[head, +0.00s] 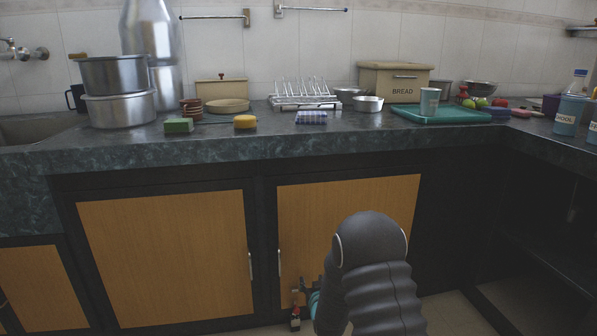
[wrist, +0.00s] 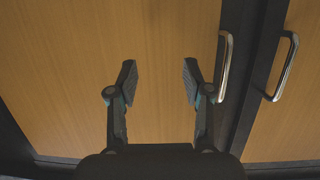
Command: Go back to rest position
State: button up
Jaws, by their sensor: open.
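My gripper (wrist: 159,80) is open and empty in the wrist view, its two fingers apart in front of a wooden cabinet door (wrist: 60,60). In the head view my gripper (head: 298,302) is small and partly hidden behind my dark arm, low in front of the lower cabinet doors. A steel door handle (wrist: 226,66) is to the right of the fingers in the wrist view, and the gripper is not closed around it. Two stacked steel pots (head: 120,108) and a tall steel canister (head: 152,40) stand at the left of the counter.
The dark counter (head: 230,146) overhangs the cabinets above my gripper. On it are a bread box (head: 393,82), a dish rack (head: 303,98), a green tray (head: 440,117) with a cup (head: 429,102), and a yellow sponge (head: 245,122). A second handle (wrist: 287,66) is farther right.

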jog(key=s+d+r+g+h+p, duration=0.1)
jog(key=s+d+r, duration=0.1)
jog(key=s+r, duration=0.5)
jog(key=s+d+r+g+p, duration=0.2)
jog(key=s+d+r, duration=0.15)
jog(key=r, duration=0.65)
jog(key=s+d+r+g+h+p, duration=0.1)
jog(key=s+d+r, duration=0.1)
jog(key=s+r, duration=0.5)
jog(key=s+d+r+g+p, duration=0.1)
jog(key=s+r, duration=0.2)
jog(key=s, duration=0.6)
jog(key=s+d+r+m+g+p, duration=0.1)
jog(key=s+r+g, duration=0.1)
jog(key=s, duration=0.7)
jog(key=s+d+r+g+p, duration=0.1)
jog(key=s+r+g, duration=0.1)
jog(key=s+r, duration=0.3)
jog(key=s, duration=0.4)
jog(key=shift+s+d+m+p, duration=0.3)
jog(key=shift+s+d, duration=0.1)
